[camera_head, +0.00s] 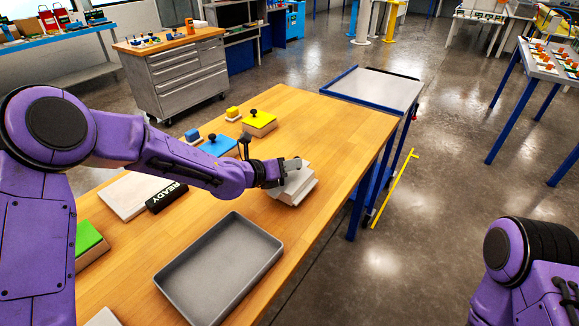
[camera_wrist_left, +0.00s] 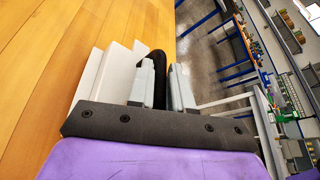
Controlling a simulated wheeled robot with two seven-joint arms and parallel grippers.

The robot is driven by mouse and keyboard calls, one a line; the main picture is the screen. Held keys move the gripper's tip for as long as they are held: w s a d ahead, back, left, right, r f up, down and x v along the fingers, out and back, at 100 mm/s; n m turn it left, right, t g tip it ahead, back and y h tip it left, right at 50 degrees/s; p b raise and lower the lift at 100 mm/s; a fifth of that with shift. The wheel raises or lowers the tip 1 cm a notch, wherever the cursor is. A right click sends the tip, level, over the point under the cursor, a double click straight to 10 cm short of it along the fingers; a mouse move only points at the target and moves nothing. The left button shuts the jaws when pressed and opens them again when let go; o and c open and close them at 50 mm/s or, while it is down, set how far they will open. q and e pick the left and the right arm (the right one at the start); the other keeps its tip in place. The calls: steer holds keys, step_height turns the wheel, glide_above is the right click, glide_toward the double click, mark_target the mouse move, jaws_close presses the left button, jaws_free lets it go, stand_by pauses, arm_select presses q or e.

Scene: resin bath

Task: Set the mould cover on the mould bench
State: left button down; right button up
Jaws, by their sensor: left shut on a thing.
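My left gripper (camera_head: 292,164) reaches over the wooden bench (camera_head: 345,125) near its right edge. In the left wrist view its two grey fingers (camera_wrist_left: 163,78) are shut on a black curved handle (camera_wrist_left: 156,58). A white, stepped block (camera_head: 292,194), which looks like the mould cover, sits right below the gripper; it also shows beside the fingers in the left wrist view (camera_wrist_left: 88,78). The gripper hides part of its top. I cannot tell whether it touches the bench, or whether its layers are one piece. My right gripper is out of view; only its arm shows at lower right.
A grey tray (camera_head: 218,268) lies in front. A white slab (camera_head: 122,195) with a black READY sign (camera_head: 166,197) is left. Blue (camera_head: 217,147), yellow (camera_head: 259,121) and green (camera_head: 88,236) blocks stand on the bench. A blue-framed cart (camera_head: 375,88) stands beyond its right edge.

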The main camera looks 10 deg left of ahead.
arm_select(q)
steer(key=shift+w+a+f, duration=0.1)
steer(key=shift+w+f, duration=0.05)
steer(key=shift+f, duration=0.45)
steer(key=c, duration=1.4)
jaws_free()
steer(key=shift+f, duration=0.2)
steer(key=shift+c, duration=0.2)
steer(key=o, duration=0.4)
steer(key=shift+r, duration=0.3)
steer(key=b+v, duration=0.2)
steer(key=v, duration=1)
steer(key=shift+f, duration=0.1)
